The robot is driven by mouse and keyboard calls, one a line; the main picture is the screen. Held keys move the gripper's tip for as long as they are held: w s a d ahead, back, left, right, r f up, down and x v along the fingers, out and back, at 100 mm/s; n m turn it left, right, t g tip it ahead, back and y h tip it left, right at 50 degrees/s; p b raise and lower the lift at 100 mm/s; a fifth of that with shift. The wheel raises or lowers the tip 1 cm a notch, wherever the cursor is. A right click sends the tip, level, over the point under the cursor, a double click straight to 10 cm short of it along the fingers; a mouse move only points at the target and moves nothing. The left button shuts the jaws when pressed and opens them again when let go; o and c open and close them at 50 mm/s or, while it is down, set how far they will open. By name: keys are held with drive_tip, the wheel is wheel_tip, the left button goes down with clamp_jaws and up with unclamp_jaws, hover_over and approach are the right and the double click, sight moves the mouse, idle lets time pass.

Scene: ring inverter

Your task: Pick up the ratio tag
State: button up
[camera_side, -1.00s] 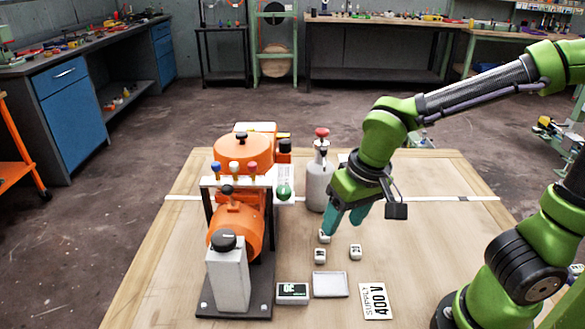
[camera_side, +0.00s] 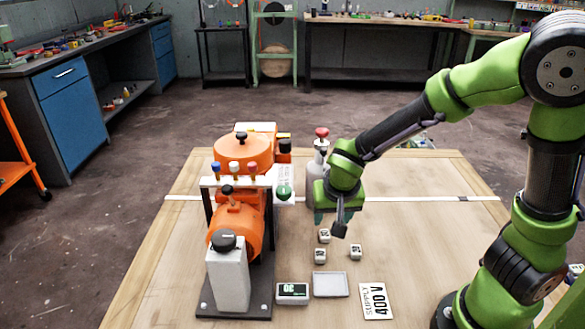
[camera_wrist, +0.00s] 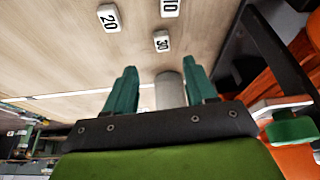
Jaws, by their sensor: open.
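Several small white tags with dark numbers lie on the wooden table; which one the task means I cannot tell. In the wrist view they read 20 (camera_wrist: 109,18), 30 (camera_wrist: 162,41) and 10 (camera_wrist: 169,8). In the side view the tags show as a far one (camera_side: 324,236), a near left one (camera_side: 320,255) and a right one (camera_side: 355,252). My gripper (camera_wrist: 161,70) is open and empty, its teal fingers apart. In the side view my gripper (camera_side: 320,217) hangs above the table, just beyond the far tag; its fingers are partly hidden there.
An orange machine (camera_side: 236,230) on a dark base stands left of the tags. A grey bottle (camera_side: 315,175) with a red top stands behind my gripper. The table's right side is clear.

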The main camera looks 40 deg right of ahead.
sight(325, 233)
drive_tip(key=x, duration=0.3)
drive_tip(key=shift+d, duration=0.2)
drive_tip(key=shift+w+a+x, duration=0.1)
drive_tip(key=shift+w+x, duration=0.05)
drive_tip(key=shift+x, duration=1.4)
drive_tip(key=shift+w+a+x, duration=0.1)
drive_tip(key=shift+x, duration=1.45)
clamp_jaws()
